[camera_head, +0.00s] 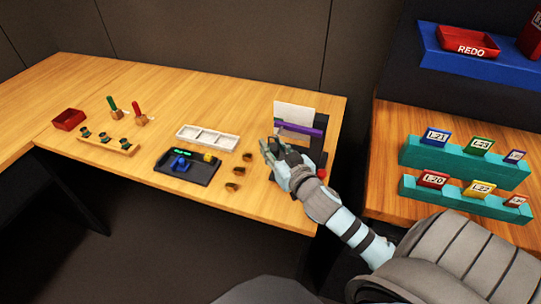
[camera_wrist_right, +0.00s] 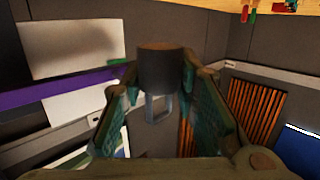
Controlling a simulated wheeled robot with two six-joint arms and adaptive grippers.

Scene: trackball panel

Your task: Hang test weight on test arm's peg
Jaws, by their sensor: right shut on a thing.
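My right gripper (camera_head: 268,146) is at the right part of the table, just in front of the test stand. In the right wrist view it (camera_wrist_right: 158,85) is shut on a dark cylinder with a grey loop, which I take for the test weight (camera_wrist_right: 165,70). The weight is too small to make out in the head view. The purple test arm (camera_head: 300,131) runs across a dark post (camera_head: 318,142). It also shows in the wrist view (camera_wrist_right: 60,92), left of the weight, with a small green tip near the weight. The peg is not clearly visible. My left gripper is out of view.
Left of my gripper are several small brown pieces (camera_head: 238,170), a white tray (camera_head: 207,138) and a black trackball panel (camera_head: 190,168). A white card (camera_head: 295,114) stands behind the test arm. A red bin (camera_head: 69,119) is far left. Teal racks (camera_head: 465,163) stand at right.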

